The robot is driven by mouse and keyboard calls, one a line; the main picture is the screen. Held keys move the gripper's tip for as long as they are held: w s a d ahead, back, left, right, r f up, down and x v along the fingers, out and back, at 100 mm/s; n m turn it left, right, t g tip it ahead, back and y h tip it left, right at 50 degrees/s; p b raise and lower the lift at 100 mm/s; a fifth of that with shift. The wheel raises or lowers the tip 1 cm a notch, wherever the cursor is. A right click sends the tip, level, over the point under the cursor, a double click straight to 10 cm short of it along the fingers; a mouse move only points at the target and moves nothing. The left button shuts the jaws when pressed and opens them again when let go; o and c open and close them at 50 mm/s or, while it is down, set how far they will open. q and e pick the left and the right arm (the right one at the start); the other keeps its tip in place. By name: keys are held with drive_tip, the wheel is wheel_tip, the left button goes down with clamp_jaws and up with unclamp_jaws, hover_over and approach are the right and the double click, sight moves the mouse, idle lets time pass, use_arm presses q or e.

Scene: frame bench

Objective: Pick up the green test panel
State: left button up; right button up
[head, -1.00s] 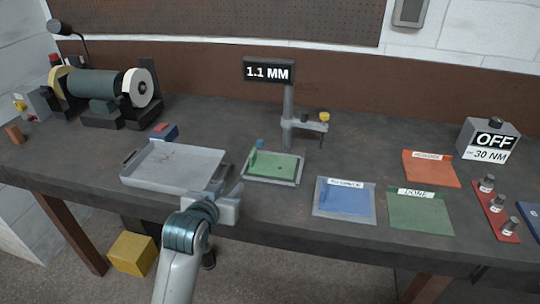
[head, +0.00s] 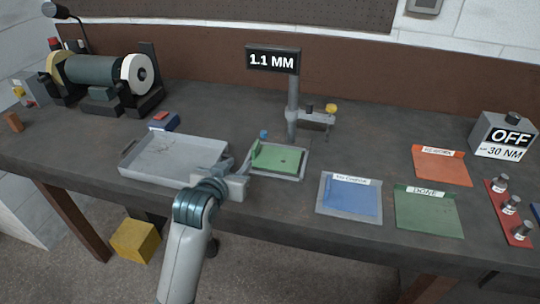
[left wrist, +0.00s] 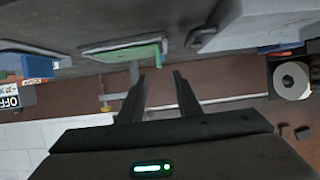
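The green test panel (head: 280,158) lies in a shallow grey tray (head: 296,177) below the gauge stand. It has a small raised part at its left end. It also shows in the left wrist view (left wrist: 120,56), beyond my fingers. My left gripper (head: 245,164) is just left of the panel, at the tray's left side. Its two fingers stand apart with nothing between them in the left wrist view (left wrist: 160,82). I cannot tell whether a finger touches the tray. My right gripper is not in view.
The gauge stand (head: 293,102) with a "1.1 MM" display rises behind the panel. A large grey tray (head: 180,150) is left of my gripper. Blue (head: 350,198), green "DONE" (head: 428,212) and orange (head: 442,168) mats lie right. A grinder (head: 95,72) stands back left.

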sight(252, 150)
use_arm(q)
drive_tip(key=p+x, duration=0.2)
drive_tip(key=x, duration=0.9)
drive_tip(key=shift+w+r, duration=0.1)
drive_tip(key=shift+w+d+p, duration=0.45)
drive_tip(key=shift+w+p, duration=0.25)
drive_tip(key=shift+w, duration=0.15)
drive_tip(key=shift+p+x, duration=0.4)
drive_tip(key=shift+x, duration=1.25)
clamp_jaws()
